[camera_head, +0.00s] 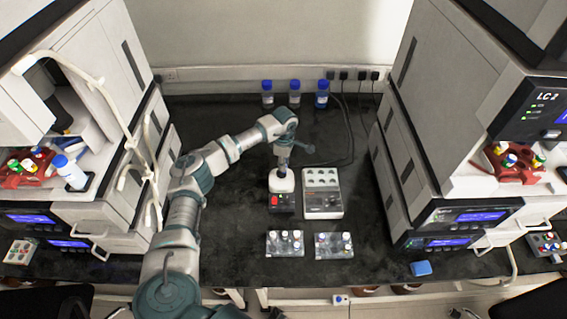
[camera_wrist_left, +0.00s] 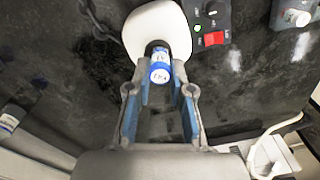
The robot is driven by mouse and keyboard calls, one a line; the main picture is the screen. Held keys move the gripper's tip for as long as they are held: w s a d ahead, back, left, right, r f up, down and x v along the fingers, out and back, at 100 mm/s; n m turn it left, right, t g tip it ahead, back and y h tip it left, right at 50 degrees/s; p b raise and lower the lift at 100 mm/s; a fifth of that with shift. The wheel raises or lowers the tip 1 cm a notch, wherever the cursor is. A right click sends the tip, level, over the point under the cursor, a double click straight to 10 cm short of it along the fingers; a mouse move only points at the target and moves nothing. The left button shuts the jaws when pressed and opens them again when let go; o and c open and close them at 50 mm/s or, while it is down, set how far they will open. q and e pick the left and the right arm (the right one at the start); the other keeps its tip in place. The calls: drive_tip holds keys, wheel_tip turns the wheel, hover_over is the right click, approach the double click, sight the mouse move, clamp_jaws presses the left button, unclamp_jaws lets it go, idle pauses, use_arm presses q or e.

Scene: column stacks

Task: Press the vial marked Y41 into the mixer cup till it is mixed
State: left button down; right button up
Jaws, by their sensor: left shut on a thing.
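The mixer (camera_head: 282,201) stands on the dark bench, with a white rounded head and a red switch on its front. Its white head with a dark cup (camera_wrist_left: 155,22) shows at the top of the left wrist view. My left gripper (camera_head: 283,166) is right above the cup, pointing down. The cap's marking is small and upside down, and looks like Y41. The vial's lower end is at the dark cup; how deep it sits is hidden. A green light shows beside the red switch.
Two small vial racks (camera_head: 285,252) (camera_head: 333,254) are in front. Several blue-capped bottles (camera_head: 294,92) stand at the back. Tall instruments flank the bench on both sides. A blue object (camera_head: 421,268) lies at the front right.

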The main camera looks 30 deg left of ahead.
use_arm(q)
drive_tip(key=shift+a+f, duration=0.1)
drive_tip(key=shift+a, duration=0.2)
drive_tip(key=shift+a+f, duration=0.2)
drive_tip(key=shift+a, duration=0.05)
drive_tip(key=shift+f+b, duration=0.15)
drive_tip(key=shift+b, duration=0.15)
use_arm(e)
drive_tip(key=shift+f, duration=0.3)
